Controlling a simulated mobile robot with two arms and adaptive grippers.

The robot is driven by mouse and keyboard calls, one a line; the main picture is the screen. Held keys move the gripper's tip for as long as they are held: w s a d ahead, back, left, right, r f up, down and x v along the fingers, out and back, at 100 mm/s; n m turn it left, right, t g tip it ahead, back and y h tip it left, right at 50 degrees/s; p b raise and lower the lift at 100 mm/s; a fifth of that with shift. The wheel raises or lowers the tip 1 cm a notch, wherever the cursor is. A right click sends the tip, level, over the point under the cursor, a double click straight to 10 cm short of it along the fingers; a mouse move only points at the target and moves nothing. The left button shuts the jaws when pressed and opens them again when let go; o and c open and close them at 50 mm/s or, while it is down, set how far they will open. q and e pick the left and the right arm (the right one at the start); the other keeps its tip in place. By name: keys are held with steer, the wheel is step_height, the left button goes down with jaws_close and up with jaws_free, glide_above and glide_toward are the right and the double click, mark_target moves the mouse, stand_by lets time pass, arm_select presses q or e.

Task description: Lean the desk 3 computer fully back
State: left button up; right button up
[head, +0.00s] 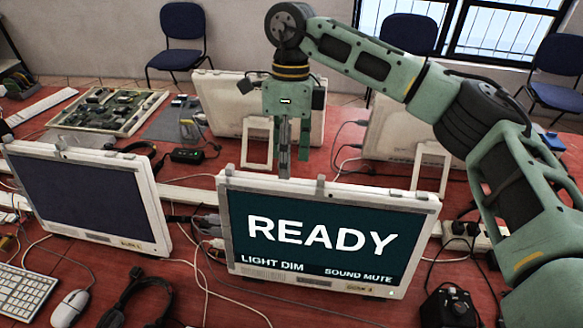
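A white all-in-one computer (325,240) stands front centre on the red table, its lit screen reading "READY". A second white computer (88,198) with a dark screen stands to its left. Both carry small labels on the lower bezel, too small to read surely. My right gripper (294,165) comes in from the right and points down at the top edge of the READY computer. Its fingertips are close to or behind that edge, partly hidden; I cannot tell whether they touch it. My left gripper is not in view.
Two more computers, seen from behind with stands, are at the back: one centre (225,95), one right (398,128). A circuit board tray (107,110) lies back left. Cables, a keyboard (22,292), a mouse (69,307) and a power strip (470,236) crowd the table.

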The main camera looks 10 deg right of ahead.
mark_target(287, 189)
steer(key=shift+f, duration=0.3)
steer(key=x, duration=0.2)
steer(key=p+x, duration=0.1)
steer(key=x, duration=0.1)
steer(key=s+p+x, duration=0.1)
steer(key=x, duration=0.1)
steer(key=shift+a+r, duration=0.1)
steer(key=shift+r, duration=0.05)
steer(key=shift+w+f, duration=0.1)
steer(key=shift+f, duration=0.45)
steer(key=c, duration=0.8)
jaws_close()
